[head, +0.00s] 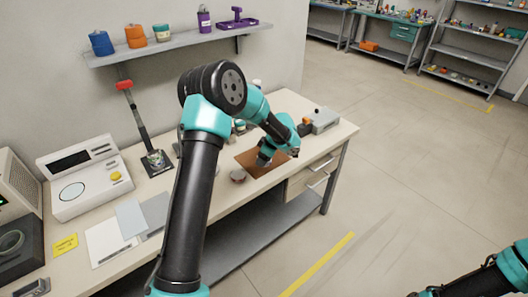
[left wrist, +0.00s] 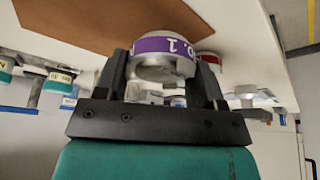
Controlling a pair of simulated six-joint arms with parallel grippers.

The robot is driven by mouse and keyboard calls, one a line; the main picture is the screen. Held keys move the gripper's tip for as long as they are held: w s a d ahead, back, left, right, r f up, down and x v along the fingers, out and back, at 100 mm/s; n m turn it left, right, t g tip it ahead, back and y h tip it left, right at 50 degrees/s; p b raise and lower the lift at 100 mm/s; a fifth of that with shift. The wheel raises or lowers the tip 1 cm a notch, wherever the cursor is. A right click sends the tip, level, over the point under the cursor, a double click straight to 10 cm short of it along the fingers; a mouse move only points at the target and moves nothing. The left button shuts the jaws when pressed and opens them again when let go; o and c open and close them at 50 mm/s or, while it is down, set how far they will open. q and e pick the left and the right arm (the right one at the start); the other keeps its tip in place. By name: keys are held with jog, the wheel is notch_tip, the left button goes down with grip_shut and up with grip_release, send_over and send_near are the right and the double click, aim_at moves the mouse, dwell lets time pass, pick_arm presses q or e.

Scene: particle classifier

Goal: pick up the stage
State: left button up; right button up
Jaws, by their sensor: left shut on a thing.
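My left gripper (head: 265,160) is at the brown mat (head: 252,168) on the bench in the head view. In the left wrist view, my left gripper (left wrist: 163,75) is shut on a round metallic stage (left wrist: 165,50) with a purple labelled band, which sits between the two fingers. The head view mostly hides this stage behind the gripper, and I cannot tell whether it touches the mat. A similar round piece with a red band (left wrist: 208,60) shows just behind it.
A grey device (head: 322,121) stands behind the mat at the right. A white instrument (head: 84,175), a red-topped tool stand (head: 156,160) and papers (head: 112,240) occupy the left. A shelf (head: 180,45) runs above.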

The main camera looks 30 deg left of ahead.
pick_arm(q)
jog(key=s+d+r, duration=0.1)
jog(key=s+d, duration=0.4)
jog(key=s, duration=0.3)
jog(key=shift+s+d, duration=0.15)
jog(key=shift+s, duration=0.05)
dwell(0.3)
jog(key=w+d+f+m+t+h, duration=0.2)
jog(key=w+d+f+m+t, duration=0.15)
jog(key=d+f+m, duration=0.65)
jog(key=w+d+f+m+t+h, duration=0.2)
jog(key=w+d+f+m, duration=0.3)
jog(key=d+m, duration=0.6)
jog(key=w+a+r+n, duration=0.1)
jog(key=a+r, duration=0.2)
jog(key=a, duration=0.4)
jog(key=shift+w+a+r, duration=0.35)
jog(key=shift+w, duration=0.05)
jog(key=shift+g, duration=0.25)
